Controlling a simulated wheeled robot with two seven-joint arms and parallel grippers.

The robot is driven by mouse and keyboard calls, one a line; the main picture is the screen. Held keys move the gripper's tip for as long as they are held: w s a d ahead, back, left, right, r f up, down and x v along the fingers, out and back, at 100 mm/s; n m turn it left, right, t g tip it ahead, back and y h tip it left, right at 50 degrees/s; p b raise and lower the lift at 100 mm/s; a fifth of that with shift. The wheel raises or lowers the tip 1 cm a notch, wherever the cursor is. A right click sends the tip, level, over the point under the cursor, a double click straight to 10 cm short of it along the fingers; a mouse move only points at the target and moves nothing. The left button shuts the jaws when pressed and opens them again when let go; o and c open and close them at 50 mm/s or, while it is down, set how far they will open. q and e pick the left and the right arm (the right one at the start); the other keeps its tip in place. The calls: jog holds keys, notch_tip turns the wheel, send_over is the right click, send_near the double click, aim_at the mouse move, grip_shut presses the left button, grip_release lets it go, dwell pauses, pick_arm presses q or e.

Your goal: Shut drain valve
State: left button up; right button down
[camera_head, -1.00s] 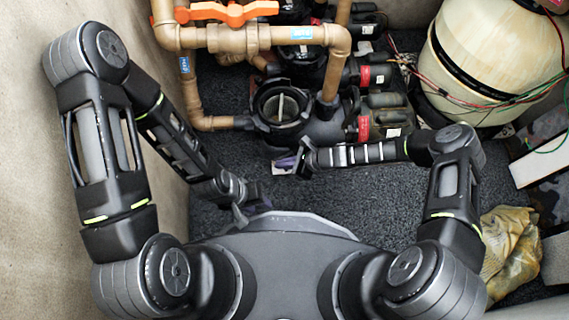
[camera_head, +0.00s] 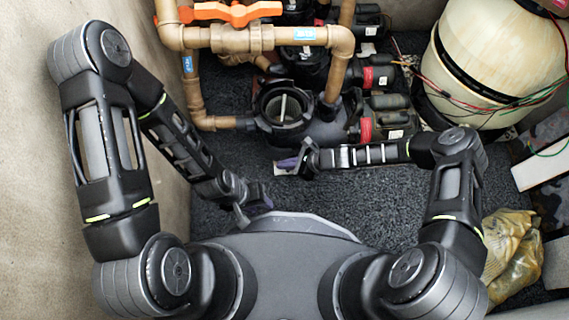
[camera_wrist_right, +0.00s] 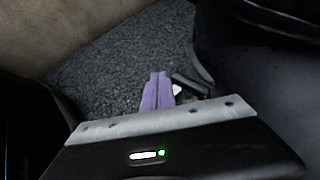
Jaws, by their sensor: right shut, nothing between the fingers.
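A valve with an orange lever handle (camera_head: 237,12) sits on tan pipework at the top of the head view. The handle lies roughly along the horizontal pipe (camera_head: 255,39). A second orange piece (camera_head: 185,14) shows at its left end; I cannot tell whether it belongs to the same valve. My left gripper (camera_head: 256,208) hangs low in front of my body, well below the valve, its jaws unclear. My right gripper (camera_head: 287,163) is in front of the pump, away from the handle. In the right wrist view its purple fingers (camera_wrist_right: 157,92) are together and empty.
A black pump with an open round basket (camera_head: 285,106) stands below the pipes. A cream filter tank (camera_head: 497,55) with loose wires stands at right. A crumpled yellow bag (camera_head: 511,250) lies at lower right. A wall (camera_head: 160,100) bounds the left. Dark gravelly floor (camera_head: 360,205) is clear.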

dwell(0.4)
jog(key=shift+w+d+b, duration=0.25)
jog(key=shift+w+b, duration=0.05)
jog(key=shift+w, duration=0.2)
jog(key=shift+w+d+b, duration=0.25)
jog(key=shift+w, duration=0.25)
jog(key=shift+d+r, duration=0.1)
jog(key=shift+d, duration=0.05)
jog(key=s+p+v, duration=0.1)
jog(key=p+v, duration=0.2)
jog(key=v, duration=0.4)
jog(key=shift+a, duration=0.35)
jog(key=shift+s+r, duration=0.1)
jog(key=shift+r, duration=0.05)
